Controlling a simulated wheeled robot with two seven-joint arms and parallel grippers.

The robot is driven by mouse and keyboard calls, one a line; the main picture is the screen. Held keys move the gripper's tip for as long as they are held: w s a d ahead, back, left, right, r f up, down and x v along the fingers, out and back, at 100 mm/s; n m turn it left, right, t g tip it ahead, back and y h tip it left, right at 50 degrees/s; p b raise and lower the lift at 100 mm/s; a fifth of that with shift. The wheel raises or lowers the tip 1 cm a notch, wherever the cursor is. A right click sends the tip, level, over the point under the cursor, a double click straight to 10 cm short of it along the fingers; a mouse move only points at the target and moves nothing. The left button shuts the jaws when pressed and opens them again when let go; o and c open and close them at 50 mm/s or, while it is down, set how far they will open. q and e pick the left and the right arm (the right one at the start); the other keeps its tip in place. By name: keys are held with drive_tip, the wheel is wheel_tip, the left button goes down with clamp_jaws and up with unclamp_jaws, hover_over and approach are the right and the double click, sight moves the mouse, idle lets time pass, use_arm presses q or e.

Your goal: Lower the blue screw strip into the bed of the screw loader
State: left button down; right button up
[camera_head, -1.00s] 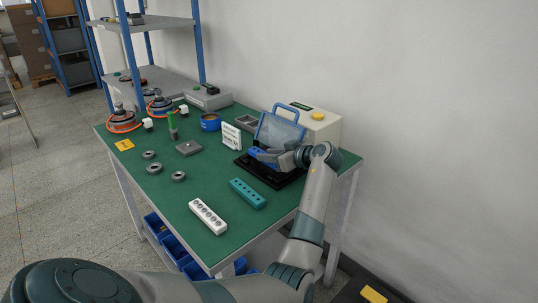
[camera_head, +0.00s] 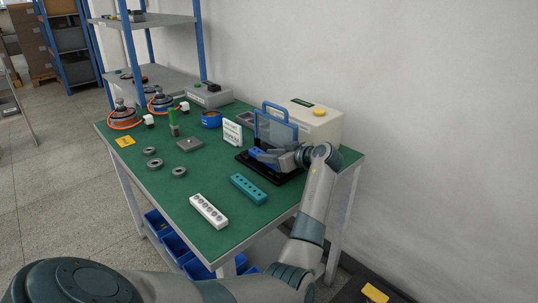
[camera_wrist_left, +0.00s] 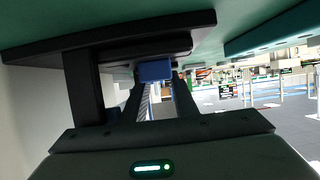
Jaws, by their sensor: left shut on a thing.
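The screw loader (camera_head: 316,122) is a cream box with a yellow button, a blue-framed clear cover (camera_head: 276,129) and a black base (camera_head: 262,172). The cover stands nearly upright. My left gripper (camera_head: 268,156) is at the front of the loader, over the black base, shut on the blue screw strip (camera_head: 255,151). Most of the strip is hidden by the fingers. In the left wrist view the blue end of the strip (camera_wrist_left: 155,70) shows between the fingertips, close to the black base. I cannot tell whether the strip touches the bed. My right gripper is out of view.
A teal strip (camera_head: 248,189) and a white strip (camera_head: 208,211) lie on the green table in front of the loader. A white sign (camera_head: 232,134) stands just left of it. Grey rings (camera_head: 179,172) and a grey block (camera_head: 190,145) lie farther left. The wall is close behind.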

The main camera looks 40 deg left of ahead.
use_arm(q)
drive_tip(key=shift+w+d+f, duration=0.2)
drive_tip(key=shift+f, duration=0.1)
drive_tip(key=c, duration=1.4)
unclamp_jaws()
drive_tip(key=shift+c, duration=0.2)
drive_tip(key=shift+o, duration=0.2)
drive_tip(key=shift+w+d, duration=0.1)
drive_tip(key=shift+d, duration=0.1)
drive_tip(key=shift+o, duration=0.3)
drive_tip(key=shift+d+r, duration=0.15)
drive_tip(key=shift+d, duration=0.25)
drive_tip(key=b+v, duration=0.1)
drive_tip(key=v, duration=1.5)
drive_tip(key=shift+s+r, duration=0.25)
drive_tip(key=shift+r, duration=0.15)
drive_tip(key=shift+a, duration=0.1)
drive_tip(key=shift+a, duration=0.1)
